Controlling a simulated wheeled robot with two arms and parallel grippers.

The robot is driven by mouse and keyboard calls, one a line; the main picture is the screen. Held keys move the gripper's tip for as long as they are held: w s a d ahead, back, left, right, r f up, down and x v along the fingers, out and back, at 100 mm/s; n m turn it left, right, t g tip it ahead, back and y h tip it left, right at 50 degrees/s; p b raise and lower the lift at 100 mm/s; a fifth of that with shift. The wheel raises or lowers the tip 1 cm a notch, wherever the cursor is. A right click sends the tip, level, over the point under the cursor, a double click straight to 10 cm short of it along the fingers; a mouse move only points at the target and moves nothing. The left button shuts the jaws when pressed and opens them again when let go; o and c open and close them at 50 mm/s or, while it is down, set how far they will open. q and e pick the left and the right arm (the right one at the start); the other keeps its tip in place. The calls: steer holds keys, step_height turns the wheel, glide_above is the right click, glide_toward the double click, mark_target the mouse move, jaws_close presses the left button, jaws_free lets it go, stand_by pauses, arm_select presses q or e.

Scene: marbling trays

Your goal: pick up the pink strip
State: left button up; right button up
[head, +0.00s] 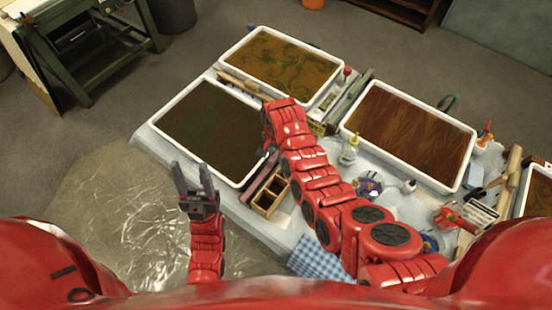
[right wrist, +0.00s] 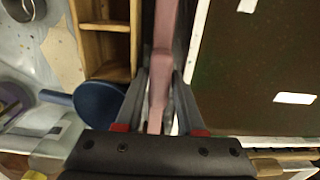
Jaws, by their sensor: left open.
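The pink strip (right wrist: 164,45) runs lengthwise down the middle of the right wrist view, its near end between the fingers of my right gripper (right wrist: 160,85). The fingers lie close on either side of the strip; I cannot tell whether they press on it.
A wooden compartment box (head: 268,203) stands beside the strip; it also shows in the right wrist view (right wrist: 104,27). Two more trays (head: 224,62) (head: 458,188) stand farther back. Bottles and tools crowd the table's right side. Plastic sheeting (head: 120,215) covers the floor at left.

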jaws_close()
steer(key=shift+r, duration=0.15)
